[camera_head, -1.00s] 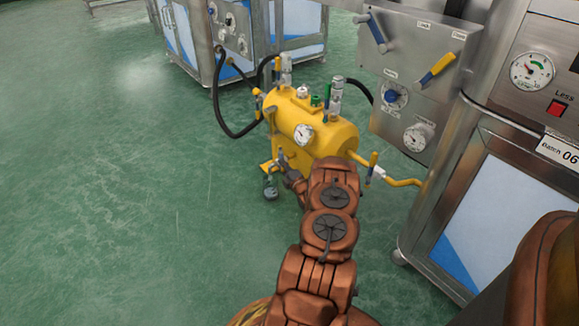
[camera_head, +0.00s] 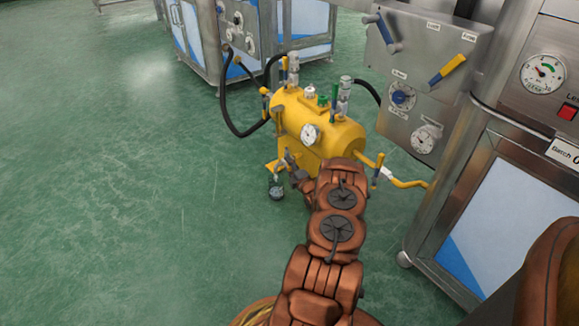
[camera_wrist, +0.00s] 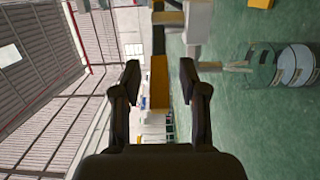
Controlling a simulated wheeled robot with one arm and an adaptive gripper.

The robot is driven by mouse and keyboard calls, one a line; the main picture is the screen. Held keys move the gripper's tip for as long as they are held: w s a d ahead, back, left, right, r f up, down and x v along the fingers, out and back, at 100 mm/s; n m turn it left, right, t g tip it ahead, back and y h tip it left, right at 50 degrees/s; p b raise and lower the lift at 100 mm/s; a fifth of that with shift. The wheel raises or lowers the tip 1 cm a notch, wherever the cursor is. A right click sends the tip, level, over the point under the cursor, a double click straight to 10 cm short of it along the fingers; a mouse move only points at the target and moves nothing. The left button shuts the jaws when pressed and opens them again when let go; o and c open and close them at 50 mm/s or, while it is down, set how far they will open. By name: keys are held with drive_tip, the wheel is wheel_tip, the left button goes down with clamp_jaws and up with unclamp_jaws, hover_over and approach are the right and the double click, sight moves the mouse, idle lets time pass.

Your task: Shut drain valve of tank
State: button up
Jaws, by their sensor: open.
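The yellow tank (camera_head: 345,138) stands on the floor in the head view, with a round gauge on its front. My gripper (camera_head: 290,162) is at the tank's lower left front, above a small glass jar (camera_head: 276,190). In the wrist view my gripper (camera_wrist: 160,82) is open. A yellow-orange bar, which looks like the drain valve's handle (camera_wrist: 159,72), shows between the fingers with gaps on both sides. Grey metal fittings (camera_wrist: 197,22) and the jar (camera_wrist: 262,66) are to its right. The valve body is too small and partly hidden to tell its setting in the head view.
A steel panel (camera_head: 415,70) with levers, a knob and gauges stands right of the tank, beside a cabinet (camera_head: 510,205). Black hoses (camera_head: 228,115) loop left of the tank to another cabinet. The green floor (camera_head: 110,190) at the left is clear.

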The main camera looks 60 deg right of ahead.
drive_tip(key=v, duration=1.2)
